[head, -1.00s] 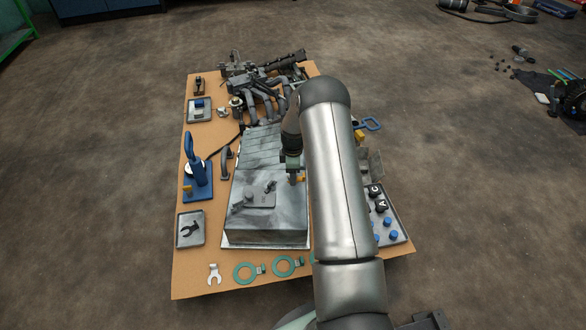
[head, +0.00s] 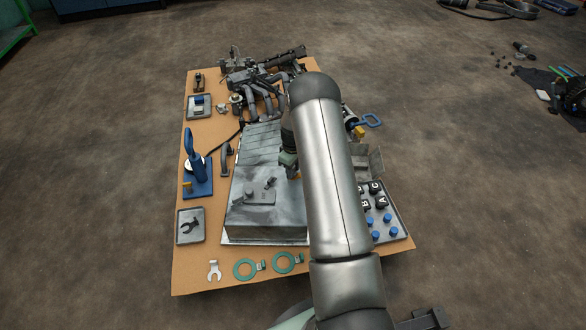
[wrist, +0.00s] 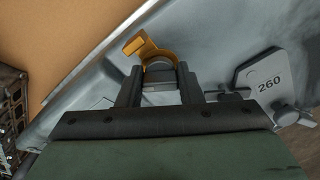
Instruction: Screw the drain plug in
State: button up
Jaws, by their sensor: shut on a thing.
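My gripper (wrist: 160,84) is shut on a short grey cylindrical piece (wrist: 158,72), which looks like the drain plug. An orange curved piece with a flat tab (wrist: 140,45) sits around or just beyond it; I cannot tell if they are joined. In the head view, my wrist (head: 288,158) is over the right side of a large grey metal pan (head: 265,220), and my arm hides the fingertips. The pan's surface (wrist: 205,60) lies beyond the fingers in the wrist view. No drain hole is clearly visible, and contact with the pan cannot be told.
A raised plate marked 260 (wrist: 268,85) with knobs stands on the pan. The tan board (head: 200,275) also holds a blue press-like tool (head: 197,178), small trays (head: 190,238), green rings (head: 285,262) and a manifold (head: 262,90). A tray of blue and black pieces (head: 392,232) lies right of my arm.

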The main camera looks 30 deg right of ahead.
jog(key=m, duration=0.6)
jog(key=shift+a, duration=0.1)
jog(key=shift+m, duration=0.4)
jog(key=m, duration=0.4)
jog(key=shift+f+m, duration=0.1)
jog(key=shift+m, duration=0.3)
jog(key=o, duration=0.8)
jog(key=shift+o, duration=0.2)
